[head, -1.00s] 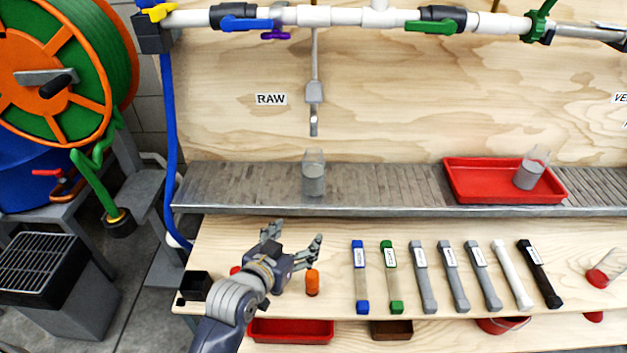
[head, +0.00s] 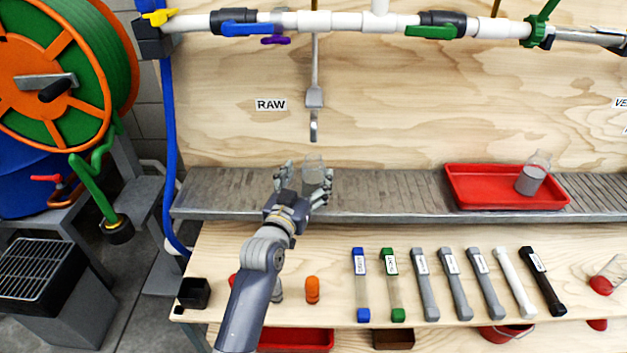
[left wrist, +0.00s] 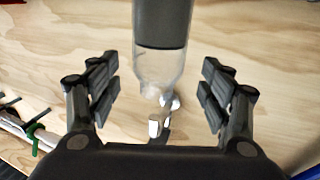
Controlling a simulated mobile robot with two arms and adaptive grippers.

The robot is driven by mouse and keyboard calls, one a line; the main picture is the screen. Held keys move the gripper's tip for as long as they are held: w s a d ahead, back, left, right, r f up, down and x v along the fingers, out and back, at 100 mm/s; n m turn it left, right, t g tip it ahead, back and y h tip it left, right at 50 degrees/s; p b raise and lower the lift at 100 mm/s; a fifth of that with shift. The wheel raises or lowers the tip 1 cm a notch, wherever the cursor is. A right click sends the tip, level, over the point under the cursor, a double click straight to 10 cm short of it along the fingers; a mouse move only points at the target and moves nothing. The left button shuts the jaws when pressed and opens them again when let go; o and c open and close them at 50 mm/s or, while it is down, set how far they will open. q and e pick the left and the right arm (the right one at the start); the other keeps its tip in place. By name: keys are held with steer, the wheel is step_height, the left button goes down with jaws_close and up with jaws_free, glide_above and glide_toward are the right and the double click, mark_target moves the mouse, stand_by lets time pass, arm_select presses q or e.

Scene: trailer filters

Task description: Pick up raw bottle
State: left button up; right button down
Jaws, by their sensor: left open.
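The raw bottle (head: 313,168) is a clear bottle with grey contents, upright on the grey slatted shelf below the RAW label (head: 271,105). My left gripper (head: 304,180) is open, with its fingers at either side of the bottle in the head view and partly hiding it. In the left wrist view the bottle (left wrist: 162,35) lies between and beyond the open fingers (left wrist: 160,95), with clear space on both sides. No finger visibly touches it. My right gripper is not in view.
A metal spout (head: 314,100) hangs above the bottle. A red tray (head: 470,190) holding another bottle (head: 532,177) stands on the shelf at right. Several filter tubes (head: 425,285) and an orange cylinder (head: 312,290) are on the lower wooden bench.

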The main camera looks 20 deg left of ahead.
mark_target(314, 167)
arm_select(q)
steer(key=w, duration=0.4)
steer(key=shift+w+d+b, duration=0.15)
steer(key=shift+b, duration=0.2)
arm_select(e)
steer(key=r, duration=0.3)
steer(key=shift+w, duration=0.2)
arm_select(q)
steer(key=c, duration=1.3)
